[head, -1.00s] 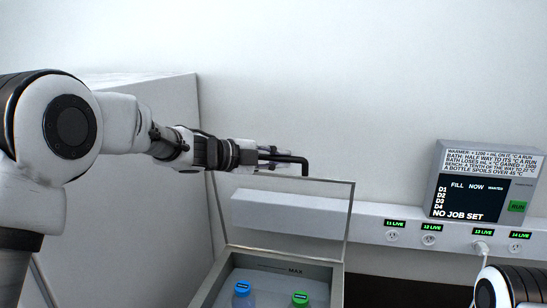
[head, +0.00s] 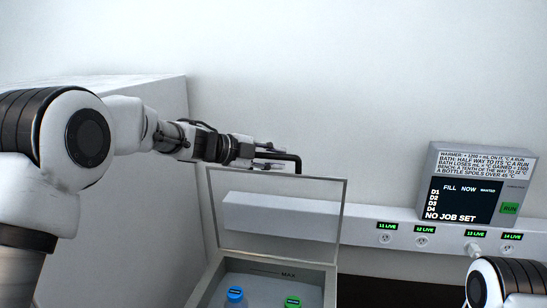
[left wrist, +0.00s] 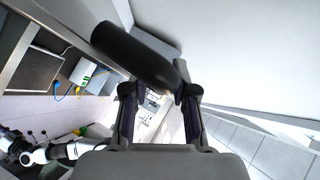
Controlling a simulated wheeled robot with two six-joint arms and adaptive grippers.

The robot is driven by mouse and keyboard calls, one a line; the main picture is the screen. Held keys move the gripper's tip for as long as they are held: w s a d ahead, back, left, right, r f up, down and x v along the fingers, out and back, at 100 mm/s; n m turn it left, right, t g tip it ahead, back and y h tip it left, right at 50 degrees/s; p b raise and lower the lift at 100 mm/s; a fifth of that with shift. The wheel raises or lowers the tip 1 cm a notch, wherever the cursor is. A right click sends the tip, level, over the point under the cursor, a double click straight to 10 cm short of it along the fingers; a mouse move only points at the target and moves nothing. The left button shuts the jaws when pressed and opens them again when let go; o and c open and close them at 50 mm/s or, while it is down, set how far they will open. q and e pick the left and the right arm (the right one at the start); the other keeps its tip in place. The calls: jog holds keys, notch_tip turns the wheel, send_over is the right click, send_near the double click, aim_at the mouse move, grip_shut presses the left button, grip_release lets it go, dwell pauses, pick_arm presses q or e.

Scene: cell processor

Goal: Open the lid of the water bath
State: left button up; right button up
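The water bath (head: 208,286) is a grey open-topped box at the bottom of the head view. Its lid (head: 276,174), a clear pane in a thin grey frame, stands raised at the bath's back edge. A black bent handle (head: 298,163) sits at the lid's top edge; a thick dark bar, apparently this handle (left wrist: 140,55), crosses the left wrist view. My left gripper (head: 272,158) is at the handle. Its fingers (left wrist: 157,95) stand apart with the bar at their tips; whether they clamp it is unclear. My right gripper is out of view.
A blue-capped bottle (head: 235,294) and a green-capped bottle (head: 292,302) stand in the bath. A white block (head: 150,100) is at the left. A display box (head: 470,190) and a socket rail (head: 400,228) line the wall.

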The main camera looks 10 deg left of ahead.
pick_arm(q)
jog(key=v, duration=1.2)
jog(key=shift+w, duration=0.2)
